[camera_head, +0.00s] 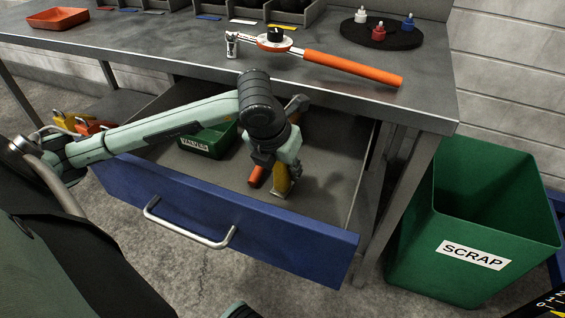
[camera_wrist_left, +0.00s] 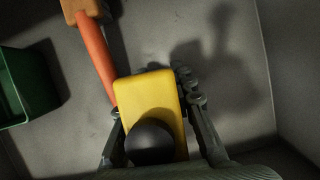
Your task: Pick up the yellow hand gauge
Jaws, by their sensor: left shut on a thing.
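The yellow hand gauge (camera_head: 281,182) is in the open blue-fronted drawer (camera_head: 215,222). In the left wrist view the gauge (camera_wrist_left: 150,98) shows as a yellow block with a dark round part, between the two fingers. My left gripper (camera_head: 283,178) reaches down into the drawer and is shut on the gauge. The left gripper's fingers also show in the left wrist view (camera_wrist_left: 160,125), one on each side of the gauge. I cannot tell whether the gauge touches the drawer floor. My right gripper is not in view.
An orange-handled tool (camera_wrist_left: 95,58) lies in the drawer close beside the gauge. A green box labelled VALVES (camera_head: 207,142) is further left in the drawer. A torque wrench (camera_head: 320,62) lies on the bench above. A green SCRAP bin (camera_head: 470,225) stands right of the bench.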

